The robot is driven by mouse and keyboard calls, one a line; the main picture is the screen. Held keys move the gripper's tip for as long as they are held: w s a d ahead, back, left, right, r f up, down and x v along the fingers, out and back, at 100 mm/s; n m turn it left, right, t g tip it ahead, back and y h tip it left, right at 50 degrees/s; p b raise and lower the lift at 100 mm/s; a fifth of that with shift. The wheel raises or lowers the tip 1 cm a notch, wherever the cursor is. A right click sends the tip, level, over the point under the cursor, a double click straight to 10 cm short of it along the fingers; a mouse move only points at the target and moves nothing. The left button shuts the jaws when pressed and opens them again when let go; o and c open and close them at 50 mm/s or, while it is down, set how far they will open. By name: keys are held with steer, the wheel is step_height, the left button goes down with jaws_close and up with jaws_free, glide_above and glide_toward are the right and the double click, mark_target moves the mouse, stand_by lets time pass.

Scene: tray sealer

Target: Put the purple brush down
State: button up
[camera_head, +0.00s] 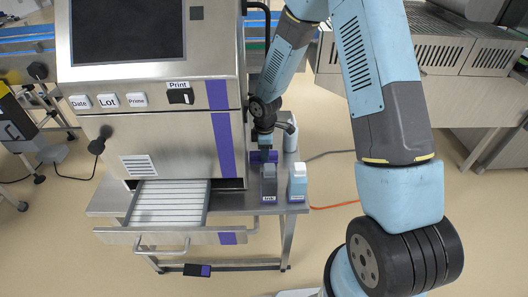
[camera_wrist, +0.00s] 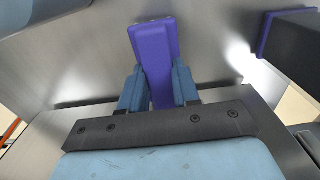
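The purple brush (camera_wrist: 155,50) is between the two light-blue fingers of my gripper (camera_wrist: 160,92) in the wrist view. The fingers press close on both sides of it, and its wider end sticks out past the fingertips. In the head view the brush (camera_head: 258,156) shows as a small purple piece below my gripper (camera_head: 265,142), low over the steel shelf (camera_head: 230,198) beside the machine. I cannot tell whether the brush touches the shelf. Its lower part is hidden by the gripper in the wrist view.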

steer(key=o, duration=0.5)
steer(key=shift+c, duration=0.2)
steer(key=s+d+r+m+t, duration=0.15)
steer(key=d+r, duration=0.25)
steer(key=r, duration=0.8)
steer(key=s+d+r+m, duration=0.2)
steer(key=d+r+m, duration=0.1)
steer(key=r, duration=0.9)
steer(key=s+d+r+m+t, duration=0.2)
steer(key=s+d+r+m, duration=0.3)
steer(key=s+r, duration=0.4)
steer(key=s+d+r+m+t, duration=0.2)
steer(key=s+d+r+m, duration=0.4)
steer(key=s, duration=0.7)
step_height(320, 180, up, 3)
steer(key=shift+d+f+m, duration=0.15)
steer(key=shift+m, duration=0.9)
steer(key=shift+s, duration=0.1)
